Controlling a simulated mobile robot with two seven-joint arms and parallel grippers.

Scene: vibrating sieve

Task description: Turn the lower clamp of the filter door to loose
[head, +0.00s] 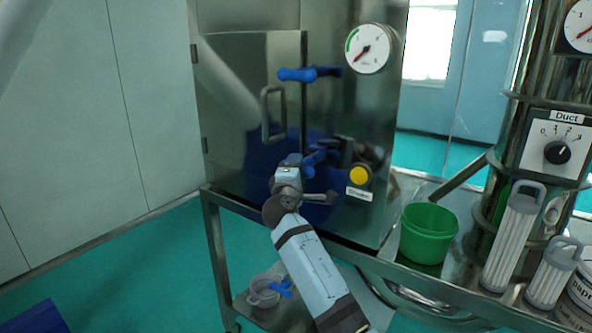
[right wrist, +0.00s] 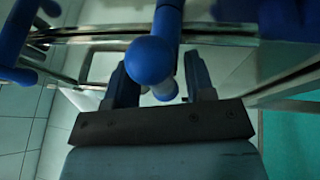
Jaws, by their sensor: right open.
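The steel filter door (head: 232,75) is on the cabinet front and looks shut, with a bar handle (head: 266,115). The blue upper clamp (head: 297,74) lies roughly level across the door's right edge. The blue lower clamp (head: 318,157) is below it, partly hidden by my right gripper (head: 302,168). In the right wrist view, the lower clamp's round-ended blue lever (right wrist: 150,60) lies between the two open fingers of my right gripper (right wrist: 160,82). I cannot tell whether a finger touches it. My left gripper is not in view.
A pressure gauge (head: 367,48) and a yellow button (head: 359,175) are on the cabinet, right of the clamps. A green bucket (head: 428,234) and filter cartridges (head: 513,240) stand on the steel table at right. A grey pot (head: 264,291) is on the lower shelf.

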